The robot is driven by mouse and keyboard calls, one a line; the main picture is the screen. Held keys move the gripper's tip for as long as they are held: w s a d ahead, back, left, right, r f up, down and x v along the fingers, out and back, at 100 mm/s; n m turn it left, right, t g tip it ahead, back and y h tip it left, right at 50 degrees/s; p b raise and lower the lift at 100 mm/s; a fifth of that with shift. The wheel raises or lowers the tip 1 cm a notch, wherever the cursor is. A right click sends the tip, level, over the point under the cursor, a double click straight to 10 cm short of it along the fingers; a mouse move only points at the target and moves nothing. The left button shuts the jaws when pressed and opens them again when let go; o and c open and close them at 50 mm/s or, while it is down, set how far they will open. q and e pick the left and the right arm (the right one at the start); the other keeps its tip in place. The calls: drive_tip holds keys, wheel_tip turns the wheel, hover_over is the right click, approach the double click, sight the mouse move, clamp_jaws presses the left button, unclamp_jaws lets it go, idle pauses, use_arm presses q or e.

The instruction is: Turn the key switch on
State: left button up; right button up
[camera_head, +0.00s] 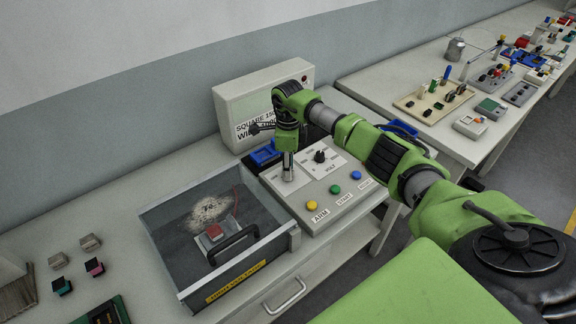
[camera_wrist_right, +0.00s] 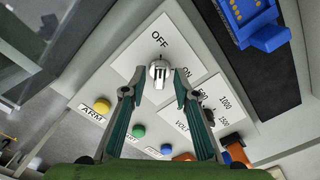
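The key switch (camera_wrist_right: 160,72) is a silver key in a round lock on a white plate marked OFF and ON, seen in the right wrist view. Its exact turn position is hard to tell. It sits on a light grey control box (camera_head: 343,204). My right gripper (camera_wrist_right: 158,78) has its two fingers apart on either side of the key, with gaps showing between. In the head view my right gripper (camera_head: 288,178) points down at the box's left part and hides the key switch. My left gripper is not in view.
Beside the key are a black VOLT knob (camera_head: 320,156) and yellow (camera_head: 311,205), green (camera_head: 334,189) and blue (camera_head: 356,175) buttons. A blue connector (camera_head: 264,155) lies behind. A white labelled box (camera_head: 238,104) stands at the wall. A clear-lidded case (camera_head: 168,238) is left.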

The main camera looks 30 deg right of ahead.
drive_tip(key=shift+f, duration=0.25)
clamp_jaws()
